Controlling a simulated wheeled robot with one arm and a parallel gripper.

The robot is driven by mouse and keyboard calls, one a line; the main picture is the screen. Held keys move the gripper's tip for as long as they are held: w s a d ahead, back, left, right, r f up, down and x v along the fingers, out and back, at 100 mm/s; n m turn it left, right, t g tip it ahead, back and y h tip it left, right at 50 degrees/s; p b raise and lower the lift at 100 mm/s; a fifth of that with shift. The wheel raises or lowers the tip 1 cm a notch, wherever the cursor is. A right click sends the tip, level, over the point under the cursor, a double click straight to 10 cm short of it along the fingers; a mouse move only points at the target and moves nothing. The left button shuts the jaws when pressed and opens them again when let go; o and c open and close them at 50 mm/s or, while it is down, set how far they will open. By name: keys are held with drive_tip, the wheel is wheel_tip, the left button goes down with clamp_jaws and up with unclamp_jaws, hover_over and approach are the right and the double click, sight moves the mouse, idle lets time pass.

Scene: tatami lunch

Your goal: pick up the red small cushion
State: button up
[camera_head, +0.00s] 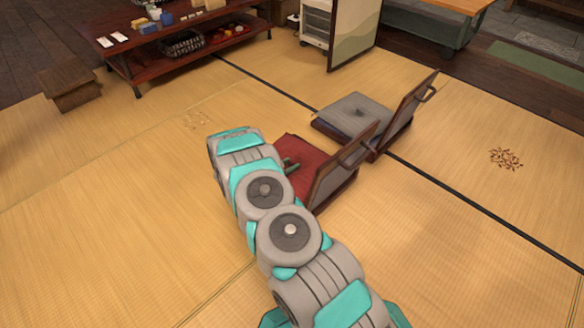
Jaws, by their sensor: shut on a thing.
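The red small cushion (305,153) lies on the seat of a low, legless wooden chair (345,165) in the middle of the head view. My arm reaches up to its left side and covers part of it. My gripper (291,164) shows only as a small greenish part at the cushion's left, mostly hidden behind my arm. It is shut on the red cushion. The cushion looks to be at seat level; whether it touches the seat is hidden.
A second low chair (400,115) with a grey cushion (353,113) stands just behind. A low dark red table (125,62) with small items and a basket (181,43) is at the back left, near a wooden step (70,88). A cabinet (317,22) stands behind.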

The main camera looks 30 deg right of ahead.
clamp_jaws()
drive_tip(key=shift+r, duration=0.2)
idle(0.3)
